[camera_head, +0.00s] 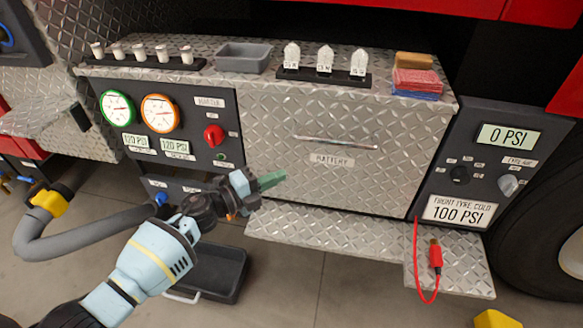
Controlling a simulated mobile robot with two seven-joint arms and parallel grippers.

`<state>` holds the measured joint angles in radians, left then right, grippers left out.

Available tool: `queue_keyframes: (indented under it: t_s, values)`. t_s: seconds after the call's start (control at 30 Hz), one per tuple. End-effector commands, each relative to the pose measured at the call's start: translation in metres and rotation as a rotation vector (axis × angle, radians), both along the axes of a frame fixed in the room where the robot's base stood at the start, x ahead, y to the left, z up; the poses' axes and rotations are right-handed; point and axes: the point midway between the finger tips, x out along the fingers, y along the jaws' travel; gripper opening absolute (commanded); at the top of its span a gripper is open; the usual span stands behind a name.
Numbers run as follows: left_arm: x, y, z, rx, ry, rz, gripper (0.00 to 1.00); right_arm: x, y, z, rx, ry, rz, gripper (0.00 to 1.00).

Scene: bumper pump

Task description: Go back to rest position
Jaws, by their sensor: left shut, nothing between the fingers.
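My left gripper (270,180) is shut and empty, with its greenish fingertips in front of the lower left part of the battery door (345,125). My left arm reaches in from the bottom left corner. The battery door is a closed diamond-plate panel with a horizontal handle (335,142) and a "BATTERY" label. I cannot tell whether the fingertips touch the door. My right gripper is not in view.
Left of the door is a gauge panel with a red knob (214,135); a grey hose (75,235) hangs below it. A black tray (222,272) lies under my arm. A metal step (340,240) juts out below the door. A red cable (435,256) rests at right.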

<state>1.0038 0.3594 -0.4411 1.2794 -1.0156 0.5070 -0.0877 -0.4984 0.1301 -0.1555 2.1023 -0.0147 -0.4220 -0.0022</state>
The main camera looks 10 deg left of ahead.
Motion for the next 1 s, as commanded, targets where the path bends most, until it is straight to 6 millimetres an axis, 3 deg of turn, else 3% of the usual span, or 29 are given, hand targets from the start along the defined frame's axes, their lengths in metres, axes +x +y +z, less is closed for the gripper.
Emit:
queue_keyframes:
  t_s: [0.2, 0.67, 0.77, 1.0]
  values:
    - [-0.012, 0.011, -0.001, 0.001, 0.001, -0.001, 0.0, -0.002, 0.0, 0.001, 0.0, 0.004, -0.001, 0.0]
    - [-0.019, 0.011, -0.008, -0.023, 0.021, 0.01, 0.0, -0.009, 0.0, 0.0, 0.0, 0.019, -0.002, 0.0]
    - [-0.037, 0.008, -0.025, -0.087, 0.075, 0.044, 0.0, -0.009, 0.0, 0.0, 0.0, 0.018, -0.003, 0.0]
    - [-0.114, 0.009, -0.087, -0.347, 0.327, 0.225, 0.0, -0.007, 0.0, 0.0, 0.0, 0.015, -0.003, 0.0]
